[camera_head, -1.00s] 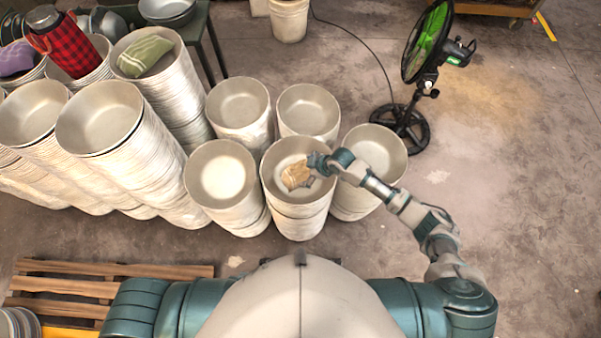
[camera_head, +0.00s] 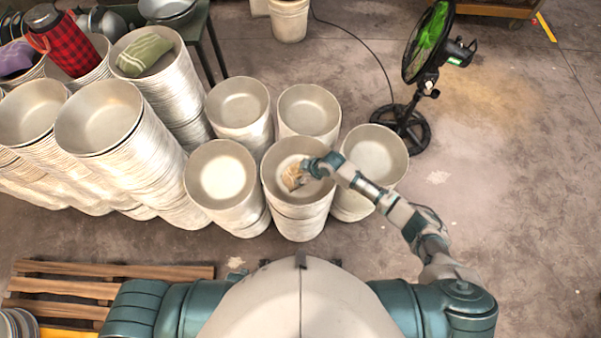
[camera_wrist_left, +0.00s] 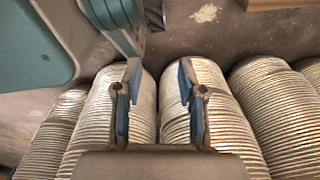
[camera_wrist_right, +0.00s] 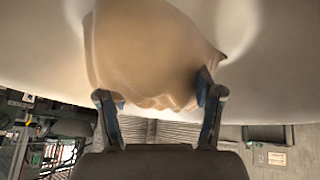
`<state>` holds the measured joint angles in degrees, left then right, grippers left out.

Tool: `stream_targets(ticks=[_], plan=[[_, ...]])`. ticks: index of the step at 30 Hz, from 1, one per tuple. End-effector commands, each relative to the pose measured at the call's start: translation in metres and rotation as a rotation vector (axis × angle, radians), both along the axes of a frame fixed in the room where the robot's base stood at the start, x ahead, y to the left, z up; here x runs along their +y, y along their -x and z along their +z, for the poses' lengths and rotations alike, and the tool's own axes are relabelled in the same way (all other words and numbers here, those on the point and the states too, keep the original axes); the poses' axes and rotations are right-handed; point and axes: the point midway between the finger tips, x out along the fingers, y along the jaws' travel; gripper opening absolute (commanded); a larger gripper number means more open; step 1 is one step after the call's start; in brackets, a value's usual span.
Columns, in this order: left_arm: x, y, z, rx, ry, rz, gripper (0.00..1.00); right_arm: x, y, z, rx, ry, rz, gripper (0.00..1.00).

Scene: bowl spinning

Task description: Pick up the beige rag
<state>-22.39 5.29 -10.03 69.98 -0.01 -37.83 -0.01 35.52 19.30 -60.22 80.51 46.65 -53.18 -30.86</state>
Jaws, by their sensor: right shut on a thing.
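The beige rag (camera_head: 293,177) is bunched up inside the front middle bowl stack (camera_head: 298,213). In the right wrist view the rag (camera_wrist_right: 150,50) fills the space between the fingers and hides part of them. My right gripper (camera_head: 306,168) reaches into that bowl from the right and is shut on the rag; it also shows in the right wrist view (camera_wrist_right: 160,105). My left gripper (camera_wrist_left: 157,95) shows only in the left wrist view. Its fingers are apart with nothing between them, above ribbed stacks of bowls.
Several bowl stacks stand around, with a front left one (camera_head: 222,180) and a front right one (camera_head: 375,152) beside the rag's bowl. A green striped cloth (camera_head: 145,55) and a red plaid flask (camera_head: 68,45) lie at the upper left. A fan (camera_head: 425,60) stands behind right. The floor at right is clear.

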Motion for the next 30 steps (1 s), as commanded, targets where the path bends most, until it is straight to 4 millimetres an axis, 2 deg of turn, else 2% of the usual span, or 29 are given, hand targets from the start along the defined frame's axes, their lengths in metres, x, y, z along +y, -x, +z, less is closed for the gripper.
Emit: stream_targets(ticks=[5,7,11,18,23,30], plan=[[0.0,-0.001,0.001,-0.003,0.001,0.0,0.4,0.0,0.001,0.004,0.002,0.0,0.0,0.31],[0.0,-0.001,0.002,-0.009,0.001,0.0,0.4,0.0,0.0,0.014,0.001,0.001,0.0,0.31],[0.005,0.015,-0.008,0.007,-0.004,-0.001,0.4,0.0,0.0,0.042,-0.002,-0.001,0.001,0.31],[0.007,0.029,-0.016,0.013,-0.004,-0.004,0.4,0.0,0.0,0.087,-0.001,-0.002,0.001,0.31],[0.007,0.033,-0.018,0.013,-0.004,-0.004,0.4,0.0,0.001,0.099,0.002,0.0,0.001,0.31],[0.007,0.033,-0.019,0.015,-0.004,-0.005,0.4,0.0,0.001,0.1,0.002,0.0,0.001,0.31]])
